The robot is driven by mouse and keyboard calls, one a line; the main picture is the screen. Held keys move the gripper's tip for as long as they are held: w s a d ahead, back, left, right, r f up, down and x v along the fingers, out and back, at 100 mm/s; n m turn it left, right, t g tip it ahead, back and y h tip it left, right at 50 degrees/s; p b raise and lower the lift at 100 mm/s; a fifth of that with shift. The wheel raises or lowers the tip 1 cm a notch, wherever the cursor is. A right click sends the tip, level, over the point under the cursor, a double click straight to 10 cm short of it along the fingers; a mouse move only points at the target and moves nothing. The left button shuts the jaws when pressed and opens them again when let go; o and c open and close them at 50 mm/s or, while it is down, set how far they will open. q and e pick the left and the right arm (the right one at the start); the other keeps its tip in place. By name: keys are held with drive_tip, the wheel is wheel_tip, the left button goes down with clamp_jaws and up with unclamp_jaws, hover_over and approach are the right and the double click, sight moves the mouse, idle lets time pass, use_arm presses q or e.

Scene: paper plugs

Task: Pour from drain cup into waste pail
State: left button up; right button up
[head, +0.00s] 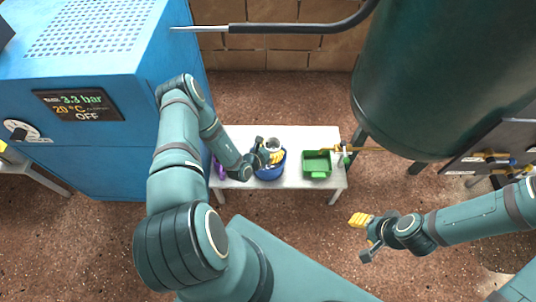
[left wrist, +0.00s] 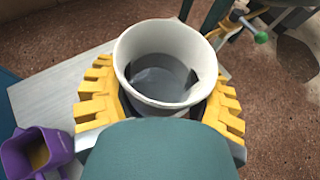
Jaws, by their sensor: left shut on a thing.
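A white cup (left wrist: 168,45), which I take for the drain cup, is between the yellow fingers of my left gripper (left wrist: 160,100). Its inside looks grey with dark patches; I cannot tell how much liquid is in it. In the head view the cup (head: 272,145) and my left gripper (head: 274,156) are over or at the mouth of a blue pail (head: 270,173) on the table. The gripper hides part of the pail's mouth, and I cannot tell the gap between cup and pail. My right gripper (head: 360,220) hangs over the floor, holding nothing that I can see.
A light table (head: 315,138) bears the pail, a green bin (head: 317,170) to its right and a purple container (left wrist: 38,152) to its left. A blue machine (head: 95,150) stands left, a large green tank (head: 440,80) right. A pipe with a valve (head: 345,153) reaches the table's right end.

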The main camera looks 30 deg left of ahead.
use_arm(q)
drive_tip(key=shift+n+g+y, duration=0.3)
drive_tip(key=shift+n+g, duration=0.5)
drive_tip(key=shift+n, duration=0.1)
drive_tip(key=f+b, duration=0.1)
drive_tip(key=f, duration=0.1)
drive_tip(key=s+f, duration=0.1)
drive_tip(key=f, duration=0.1)
drive_tip(key=s+f+b, duration=0.1)
drive_tip(key=f, duration=0.2)
drive_tip(key=shift+s+a+b, duration=0.1)
drive_tip(key=shift+a+b, duration=0.15)
drive_tip(key=shift+b, duration=0.1)
drive_tip(key=shift+r, duration=0.1)
drive_tip(key=shift+s+d+r+g, duration=0.15)
drive_tip(key=shift+s+g, duration=0.15)
drive_tip(key=shift+g, duration=0.3)
drive_tip(key=shift+s+r+n+g+h, duration=0.2)
drive_tip(key=shift+r+n+g+h, duration=0.3)
drive_tip(key=shift+g, duration=0.4)
